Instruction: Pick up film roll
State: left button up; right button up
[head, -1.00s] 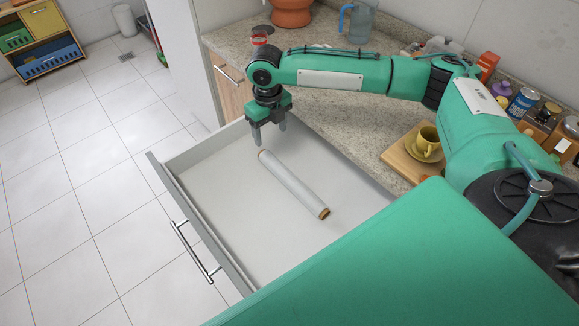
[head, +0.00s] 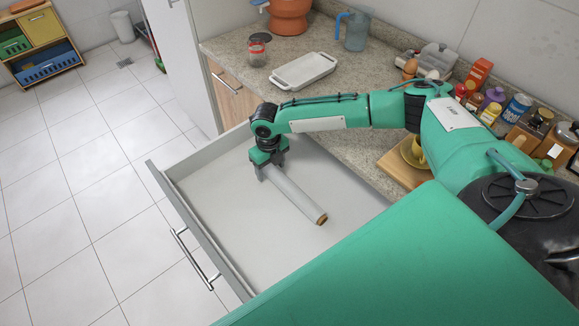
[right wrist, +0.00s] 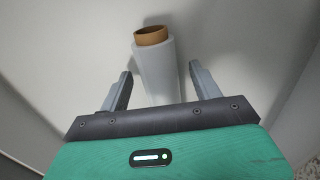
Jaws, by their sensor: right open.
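The film roll (head: 297,200), a pale wrapped tube with a brown core, lies in the open drawer (head: 213,205). My right gripper (head: 268,178) is low in the drawer at the roll's far end and hides that end in the head view. In the right wrist view the film roll (right wrist: 157,72) stands between the two fingers of the right gripper (right wrist: 160,88). The fingers are open, one on each side, with a gap to the roll on both sides. My left gripper is in neither view.
The drawer's front wall and handle (head: 194,258) face the tiled floor. The counter behind holds a white tray (head: 304,70), a glass jar (head: 257,50), a blue jug (head: 355,30) and, at the right, several bottles and jars. A yellow cup (head: 417,150) sits on a wooden board (head: 402,172).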

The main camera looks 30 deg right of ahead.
jog(key=shift+f, duration=0.1)
jog(key=shift+c, duration=0.7)
jog(key=c, duration=1)
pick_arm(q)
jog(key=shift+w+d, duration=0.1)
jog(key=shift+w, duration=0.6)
